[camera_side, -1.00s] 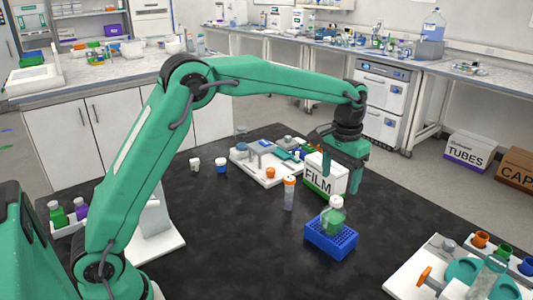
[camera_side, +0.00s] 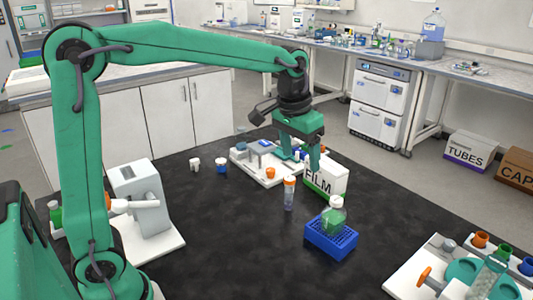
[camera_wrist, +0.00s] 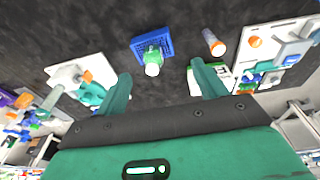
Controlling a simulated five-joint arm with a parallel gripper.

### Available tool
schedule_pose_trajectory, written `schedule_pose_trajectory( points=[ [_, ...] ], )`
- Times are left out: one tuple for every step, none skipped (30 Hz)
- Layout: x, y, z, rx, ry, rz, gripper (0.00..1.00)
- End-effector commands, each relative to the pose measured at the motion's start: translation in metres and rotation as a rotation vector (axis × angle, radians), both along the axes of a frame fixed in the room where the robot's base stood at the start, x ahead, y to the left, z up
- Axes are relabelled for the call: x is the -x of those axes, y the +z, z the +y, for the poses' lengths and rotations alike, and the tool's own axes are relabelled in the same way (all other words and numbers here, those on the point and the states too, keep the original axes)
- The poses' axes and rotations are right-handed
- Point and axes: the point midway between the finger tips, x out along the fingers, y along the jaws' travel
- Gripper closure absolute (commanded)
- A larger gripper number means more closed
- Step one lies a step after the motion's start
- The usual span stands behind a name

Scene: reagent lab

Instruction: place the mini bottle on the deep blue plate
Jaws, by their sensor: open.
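The mini bottle, a small green bottle with a pale cap (camera_side: 334,214), stands upright on the deep blue plate (camera_side: 331,243), a blue block with a grid of holes. In the wrist view the bottle (camera_wrist: 152,62) also shows over the blue plate (camera_wrist: 140,47), beyond my fingertips. My gripper (camera_side: 301,160) is open and empty, above and behind the bottle, clear of it, near the FILM box. The open fingers also show in the wrist view (camera_wrist: 160,76) with a wide gap between them.
An orange-capped tube (camera_side: 289,193) stands left of the plate. The FILM box (camera_side: 325,180) is close beside my gripper. A white tray of parts (camera_side: 268,178) lies behind. Another white tray with coloured caps (camera_side: 408,281) is at the front right. The front middle of the black table is clear.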

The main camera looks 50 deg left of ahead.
Motion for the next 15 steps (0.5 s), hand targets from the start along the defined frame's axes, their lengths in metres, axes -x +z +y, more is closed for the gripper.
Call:
schedule_pose_trajectory(
  points=[
    [0.012,0.005,0.004,0.001,0.001,-0.018,0.29],
    [0.018,0.008,0.006,0.001,0.0,-0.028,0.29],
    [0.027,0.01,0.008,0.001,0.001,-0.041,0.29],
    [0.033,0.012,0.01,0.002,0.001,-0.051,0.29],
    [0.04,0.013,0.012,0.002,0.001,-0.059,0.29],
    [0.048,0.015,0.014,0.002,0.002,-0.073,0.29],
    [0.055,0.016,0.016,0.002,0.002,-0.082,0.29],
    [0.062,0.016,0.017,0.002,0.002,-0.091,0.29],
    [0.07,0.017,0.02,0.002,0.002,-0.104,0.29],
    [0.077,0.018,0.021,0.001,0.002,-0.114,0.29],
    [0.083,0.018,0.023,0.001,0.002,-0.124,0.29],
    [0.092,0.017,0.025,0.001,0.001,-0.136,0.29],
    [0.098,0.017,0.026,0.0,0.002,-0.146,0.29],
    [0.105,0.017,0.027,0.0,0.002,-0.156,0.29],
    [0.113,0.016,0.029,-0.001,0.003,-0.168,0.29]
  ],
)
